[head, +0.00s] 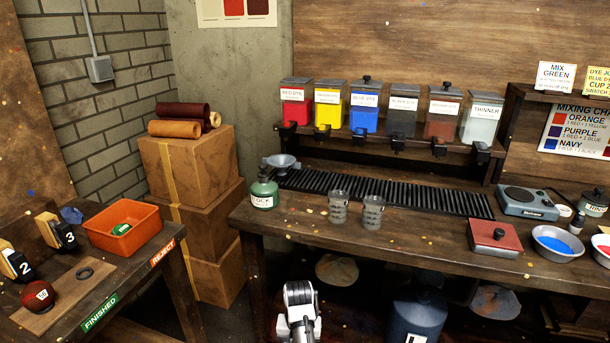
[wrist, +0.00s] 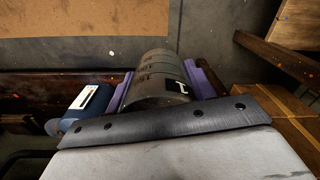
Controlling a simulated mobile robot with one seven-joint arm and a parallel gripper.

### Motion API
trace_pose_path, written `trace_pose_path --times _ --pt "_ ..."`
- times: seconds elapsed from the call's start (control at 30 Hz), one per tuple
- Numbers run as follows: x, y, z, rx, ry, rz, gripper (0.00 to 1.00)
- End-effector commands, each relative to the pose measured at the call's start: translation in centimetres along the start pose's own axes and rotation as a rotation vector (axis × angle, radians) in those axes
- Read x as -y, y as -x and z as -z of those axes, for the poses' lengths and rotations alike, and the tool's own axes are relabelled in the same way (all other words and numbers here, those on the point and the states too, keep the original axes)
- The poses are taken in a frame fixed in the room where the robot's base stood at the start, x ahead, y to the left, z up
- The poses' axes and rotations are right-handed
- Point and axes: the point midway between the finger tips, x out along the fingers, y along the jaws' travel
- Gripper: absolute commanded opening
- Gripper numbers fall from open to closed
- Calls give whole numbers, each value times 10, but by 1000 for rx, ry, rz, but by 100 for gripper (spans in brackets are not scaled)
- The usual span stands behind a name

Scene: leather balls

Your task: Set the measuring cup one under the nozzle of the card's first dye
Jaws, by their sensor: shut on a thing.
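In the wrist view my gripper (wrist: 164,82) has its purple fingers on both sides of a grey measuring cup (wrist: 158,66). The cup has graduation lines and a dark label with a white mark, which I cannot read for certain. In the head view my white arm is low in front of the bench; the held cup is not distinguishable there. Two other grey cups (head: 338,206) (head: 373,212) stand on the bench. The dye dispensers, red (head: 293,104), yellow (head: 327,106) and blue (head: 364,108), have black nozzles below. A white card (head: 563,77) says "MIX GREEN"; its smaller lines are unreadable.
A black slatted rack (head: 385,192) runs below the nozzles. A red pad (head: 495,238), scale (head: 536,203) and bowls are at right. A blue jug (head: 417,310) stands under the bench.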

Motion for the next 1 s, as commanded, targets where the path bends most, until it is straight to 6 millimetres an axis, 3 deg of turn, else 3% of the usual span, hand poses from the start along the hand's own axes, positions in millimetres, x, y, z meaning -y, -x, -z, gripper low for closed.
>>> trace_pose_path --times 0.03,0.1,0.33,0.5,1.0 --pt "-3 -19 -14 5 7 3 32" --pt "-7 -38 -30 4 21 3 32" --pt "-18 -81 -69 0 63 1 32" --pt "-21 -92 -80 -3 78 1 32" --pt "-22 -92 -80 -4 78 1 32"
